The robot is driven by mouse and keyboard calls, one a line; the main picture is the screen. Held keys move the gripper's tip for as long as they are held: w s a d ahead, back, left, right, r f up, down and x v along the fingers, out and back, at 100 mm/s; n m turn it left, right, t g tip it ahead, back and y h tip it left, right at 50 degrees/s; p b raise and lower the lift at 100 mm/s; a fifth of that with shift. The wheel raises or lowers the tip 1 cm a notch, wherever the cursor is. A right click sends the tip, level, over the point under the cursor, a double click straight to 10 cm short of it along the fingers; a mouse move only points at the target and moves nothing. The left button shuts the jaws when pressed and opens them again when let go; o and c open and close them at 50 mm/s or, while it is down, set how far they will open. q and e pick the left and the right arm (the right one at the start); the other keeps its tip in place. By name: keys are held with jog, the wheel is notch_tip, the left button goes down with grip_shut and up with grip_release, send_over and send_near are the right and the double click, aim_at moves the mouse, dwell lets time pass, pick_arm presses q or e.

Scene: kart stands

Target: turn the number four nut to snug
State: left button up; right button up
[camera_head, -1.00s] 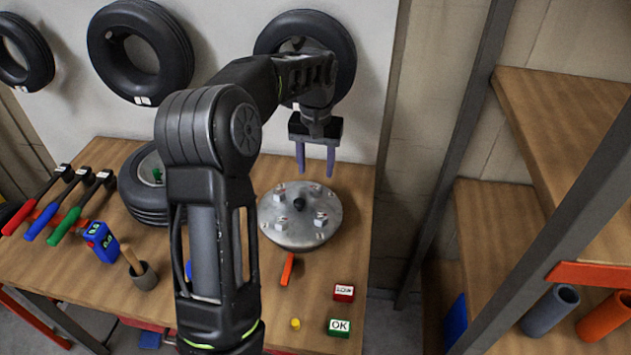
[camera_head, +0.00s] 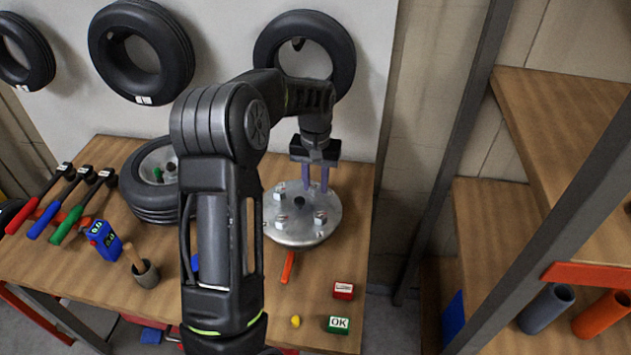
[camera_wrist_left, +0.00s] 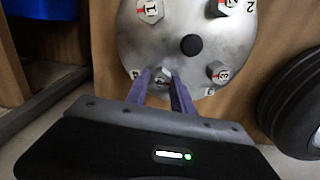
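The round metal hub (camera_head: 300,232) lies on the wooden bench with several numbered nuts around a dark centre knob (camera_wrist_left: 192,45). The number four nut (camera_wrist_left: 163,75) is at the hub's near edge in the wrist view, with a small label beside it. My left gripper (camera_head: 315,188) points down over the hub's far right side. In the wrist view its two purple fingers (camera_wrist_left: 160,76) stand on either side of the number four nut and appear closed on it. In the head view the fingers hide this nut. My right gripper is not in view.
A tyre (camera_head: 150,190) lies left of the hub. Red, blue and green-handled wrenches (camera_head: 65,205), a blue meter (camera_head: 104,240) and a cup (camera_head: 145,273) are farther left. An orange piece (camera_head: 287,267), a red block (camera_head: 343,290) and a green OK block (camera_head: 338,325) lie in front.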

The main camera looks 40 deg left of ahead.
pick_arm(q)
grip_shut()
